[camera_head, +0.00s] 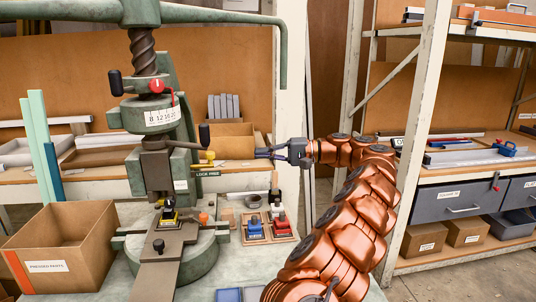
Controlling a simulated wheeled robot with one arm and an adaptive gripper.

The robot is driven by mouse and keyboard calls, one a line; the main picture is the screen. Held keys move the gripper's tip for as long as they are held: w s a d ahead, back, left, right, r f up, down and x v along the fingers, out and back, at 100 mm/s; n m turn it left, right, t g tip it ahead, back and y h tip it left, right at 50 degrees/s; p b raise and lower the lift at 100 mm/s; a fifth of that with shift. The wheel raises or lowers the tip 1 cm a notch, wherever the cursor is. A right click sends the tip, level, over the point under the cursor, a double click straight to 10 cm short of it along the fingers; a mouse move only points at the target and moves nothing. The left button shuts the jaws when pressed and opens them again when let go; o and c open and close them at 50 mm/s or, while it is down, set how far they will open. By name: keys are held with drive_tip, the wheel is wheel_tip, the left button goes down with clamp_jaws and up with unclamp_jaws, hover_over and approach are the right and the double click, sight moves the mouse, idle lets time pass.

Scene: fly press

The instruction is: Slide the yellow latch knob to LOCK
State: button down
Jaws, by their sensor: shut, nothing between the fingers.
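The yellow latch knob (210,156) sits on the right side of the green fly press (160,113), just above a small dark label plate (207,173) with pale lettering. Which end of its travel the knob is at is too small to tell. My gripper (258,153) is shut and empty, to the right of the knob at about the same height. Its fingertips point left towards the press, and a gap shows between them and the knob. My copper-coloured arm reaches in from the lower right.
A dark-ended handle (204,134) stands just above the knob. Below my gripper, a wooden tray (268,238) holds blue and red pieces. A cardboard box (62,249) stands at the left. A shelf post (416,130) rises behind my arm.

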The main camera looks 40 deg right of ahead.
drive_tip(key=p+x, duration=0.1)
drive_tip(key=x, duration=1)
idle(0.3)
